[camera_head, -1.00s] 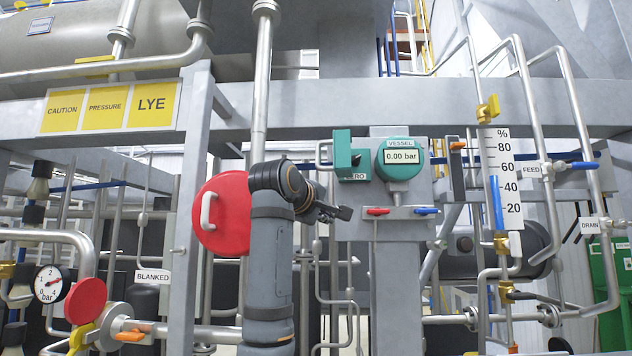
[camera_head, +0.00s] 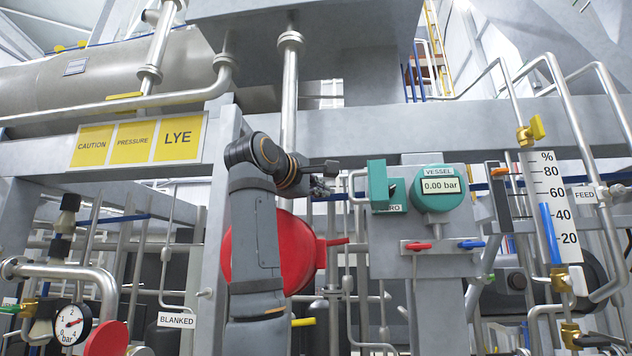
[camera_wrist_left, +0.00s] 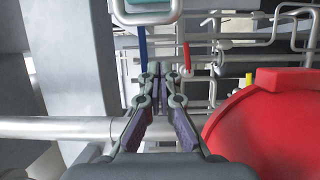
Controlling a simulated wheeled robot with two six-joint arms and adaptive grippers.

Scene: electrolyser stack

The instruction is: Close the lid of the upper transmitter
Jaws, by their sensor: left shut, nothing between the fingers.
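The upper transmitter on the grey panel has a teal round housing (camera_head: 438,188) marked VESSEL that reads 0.00 bar. Left of it is a teal box (camera_head: 397,196) with a dark knob, and a teal plate (camera_head: 377,186) stands at its left side, seemingly the lid swung out. A label below the box is partly cut off by the plate. My left gripper (camera_head: 326,180) is shut and empty, left of the teal plate and apart from it. In the left wrist view its closed fingers (camera_wrist_left: 164,78) point toward a teal edge (camera_wrist_left: 148,6) at the top. My right gripper is out of view.
A large red disc (camera_head: 301,250) stands behind my left arm; it also fills the right of the wrist view (camera_wrist_left: 270,125). A bent grey pipe (camera_head: 351,190) lies between gripper and plate. Red (camera_head: 418,246) and blue (camera_head: 471,244) valve handles sit below the housing.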

